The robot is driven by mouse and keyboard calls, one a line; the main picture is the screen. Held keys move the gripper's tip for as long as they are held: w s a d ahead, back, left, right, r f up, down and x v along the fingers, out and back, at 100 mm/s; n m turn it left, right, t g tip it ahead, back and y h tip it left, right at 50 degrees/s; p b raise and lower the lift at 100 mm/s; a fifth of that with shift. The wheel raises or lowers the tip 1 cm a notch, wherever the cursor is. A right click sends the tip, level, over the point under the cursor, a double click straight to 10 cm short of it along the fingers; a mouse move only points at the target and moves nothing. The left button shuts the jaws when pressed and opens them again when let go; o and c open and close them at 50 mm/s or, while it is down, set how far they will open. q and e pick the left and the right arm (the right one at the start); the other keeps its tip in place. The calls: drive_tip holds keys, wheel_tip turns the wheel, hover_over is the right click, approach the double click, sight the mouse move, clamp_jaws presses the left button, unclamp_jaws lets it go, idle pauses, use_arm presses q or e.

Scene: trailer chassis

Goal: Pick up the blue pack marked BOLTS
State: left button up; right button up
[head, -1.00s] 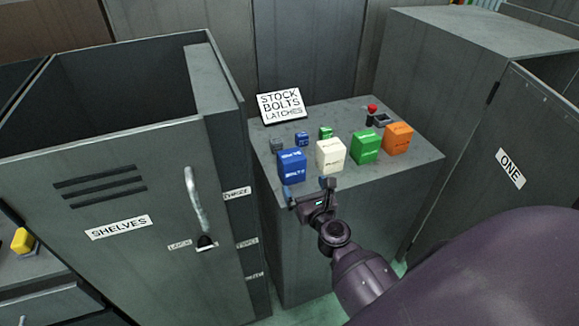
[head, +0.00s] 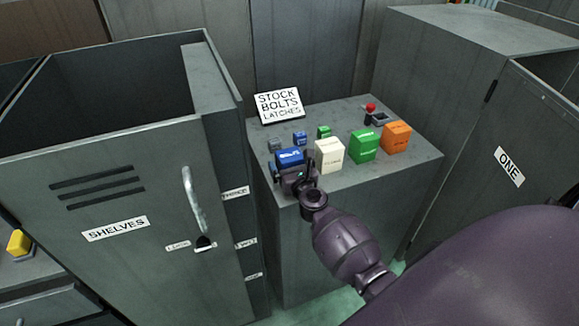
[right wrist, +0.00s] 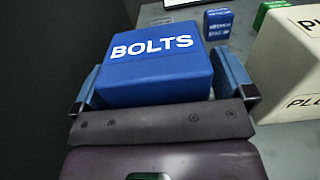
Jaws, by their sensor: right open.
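The blue pack marked BOLTS (head: 290,156) stands upright near the front left of the grey cabinet top. Its lower front is hidden by my right gripper in the head view. My right gripper (head: 292,170) is open at the pack's near side. In the right wrist view the blue pack (right wrist: 155,68) sits between the two open fingers of the right gripper (right wrist: 165,88), one on each side. I cannot tell whether the fingers touch it. My left gripper is not in view.
A white pack (head: 329,155) stands close to the right of the blue one. Green (head: 364,146) and orange (head: 397,137) packs are further right. Small blocks, a sign (head: 279,105) and a red-knobbed lever (head: 370,108) stand behind. A tall SHELVES cabinet (head: 140,190) stands left.

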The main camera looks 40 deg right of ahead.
drive_tip(key=c, duration=1.1)
drive_tip(key=shift+r, duration=0.1)
